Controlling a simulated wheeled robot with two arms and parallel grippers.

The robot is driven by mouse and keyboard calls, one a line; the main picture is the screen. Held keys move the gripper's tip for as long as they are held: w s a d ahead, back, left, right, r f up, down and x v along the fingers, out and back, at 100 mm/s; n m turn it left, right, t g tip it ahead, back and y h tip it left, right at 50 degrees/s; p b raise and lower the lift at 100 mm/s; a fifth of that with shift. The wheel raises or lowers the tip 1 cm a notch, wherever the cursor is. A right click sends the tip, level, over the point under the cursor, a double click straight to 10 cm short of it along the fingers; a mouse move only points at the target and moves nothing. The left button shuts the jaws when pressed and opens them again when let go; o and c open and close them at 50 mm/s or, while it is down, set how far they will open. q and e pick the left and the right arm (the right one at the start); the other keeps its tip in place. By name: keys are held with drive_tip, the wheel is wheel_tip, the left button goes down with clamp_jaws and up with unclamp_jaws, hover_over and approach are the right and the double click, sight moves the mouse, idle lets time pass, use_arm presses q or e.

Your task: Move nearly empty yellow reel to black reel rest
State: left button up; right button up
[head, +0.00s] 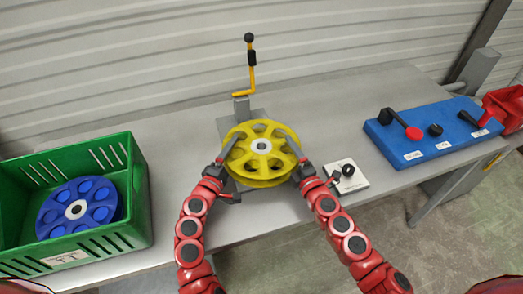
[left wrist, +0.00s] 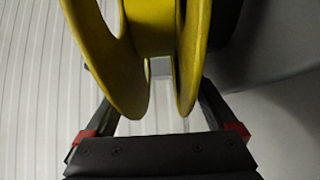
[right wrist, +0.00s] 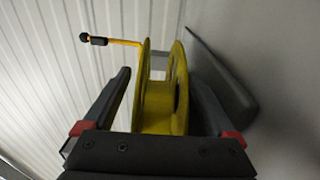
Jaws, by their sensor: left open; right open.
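The yellow reel (head: 262,181) sits on a grey stand (head: 228,124) with a yellow crank at the middle of the table. Its drum looks nearly bare in the left wrist view (left wrist: 152,40). My left gripper (head: 226,158) is open at the reel's left edge, its fingers on either side of the flanges. My right gripper (head: 299,164) is open at the right edge, and the reel (right wrist: 160,110) lies between its fingers in the right wrist view. I cannot pick out a black reel rest with certainty.
A green crate (head: 130,165) holding a blue reel (head: 52,215) stands at the left. A white plate with a black knob (head: 348,169) lies right of the reel. A blue board (head: 400,150) with handles and a red bin (head: 505,103) are at the right.

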use_arm(q)
drive_tip(key=shift+w, duration=0.1)
drive_tip(key=shift+c, duration=0.3)
use_arm(e)
drive_tip(key=shift+c, duration=0.3)
use_arm(q)
clamp_jaws()
use_arm(e)
clamp_jaws()
